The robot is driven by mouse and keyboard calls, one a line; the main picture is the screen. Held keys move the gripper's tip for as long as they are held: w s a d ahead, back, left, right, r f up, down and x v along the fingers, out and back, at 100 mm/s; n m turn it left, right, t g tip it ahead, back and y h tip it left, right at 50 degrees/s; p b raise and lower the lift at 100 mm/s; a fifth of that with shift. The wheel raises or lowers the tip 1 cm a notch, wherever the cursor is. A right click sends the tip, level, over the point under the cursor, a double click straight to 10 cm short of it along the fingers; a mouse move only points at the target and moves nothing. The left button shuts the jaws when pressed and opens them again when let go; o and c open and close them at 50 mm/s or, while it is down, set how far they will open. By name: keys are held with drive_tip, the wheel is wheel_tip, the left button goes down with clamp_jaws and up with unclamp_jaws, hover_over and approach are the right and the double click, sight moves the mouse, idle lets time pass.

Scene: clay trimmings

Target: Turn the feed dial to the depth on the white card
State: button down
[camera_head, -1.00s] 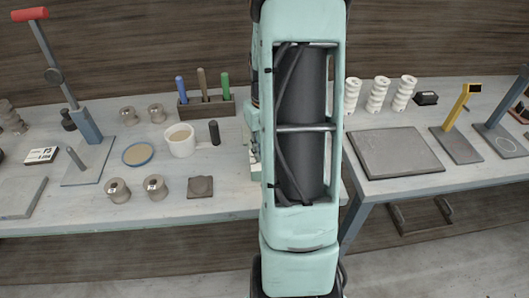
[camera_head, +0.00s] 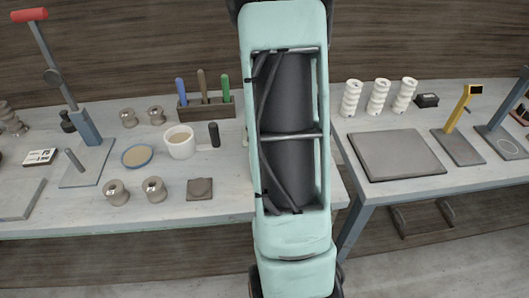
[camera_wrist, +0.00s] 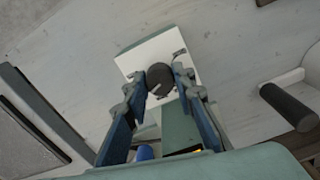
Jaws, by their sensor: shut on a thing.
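In the wrist view the feed dial's dark round knob (camera_wrist: 159,80) stands in front of a white plate (camera_wrist: 150,52) with dark marks, too small to read. My gripper (camera_wrist: 158,76) has its two blue fingers on either side of the knob, shut on it. A pointer-like mark shows on the knob's lower side; its exact setting is unclear. In the head view my arm hides the dial and gripper.
Several grey spools and a red-handled lever press (camera_head: 85,128) stand farther left. A dark slab (camera_head: 397,155) lies on the right table.

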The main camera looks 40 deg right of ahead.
drive_tip(key=c, duration=1.9)
unclamp_jaws()
wheel_tip(320, 180, up, 12)
